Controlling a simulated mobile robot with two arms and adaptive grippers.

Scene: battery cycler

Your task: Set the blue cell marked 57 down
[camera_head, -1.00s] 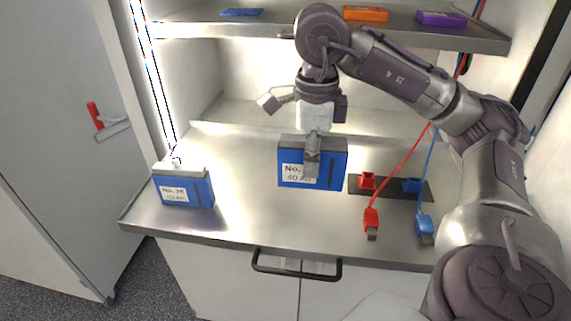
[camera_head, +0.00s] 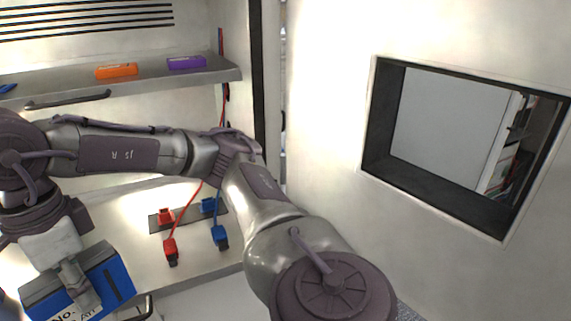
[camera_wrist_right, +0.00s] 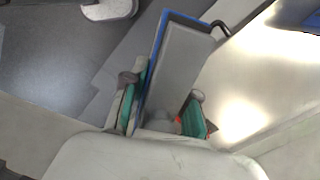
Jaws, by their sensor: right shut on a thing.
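My right gripper (camera_head: 78,285) is shut on a blue cell (camera_head: 113,280) with a dark top, at the lower left of the head view. Its white label reads "No." and "Ah", but the frame edge and the finger hide the number. In the right wrist view, the cell's grey face with blue edge (camera_wrist_right: 178,68) stands between the green-padded fingers of the gripper (camera_wrist_right: 162,112). The cell is near the bench's front edge; I cannot tell whether it touches anything. My left gripper is not in view.
The metal bench (camera_head: 190,262) carries a red plug (camera_head: 171,251), a blue plug (camera_head: 220,238) and a dark socket strip (camera_head: 187,217). A shelf (camera_head: 205,76) above holds an orange box (camera_head: 117,71) and a purple box (camera_head: 187,62). A wall with a dark-framed window (camera_head: 370,150) stands right.

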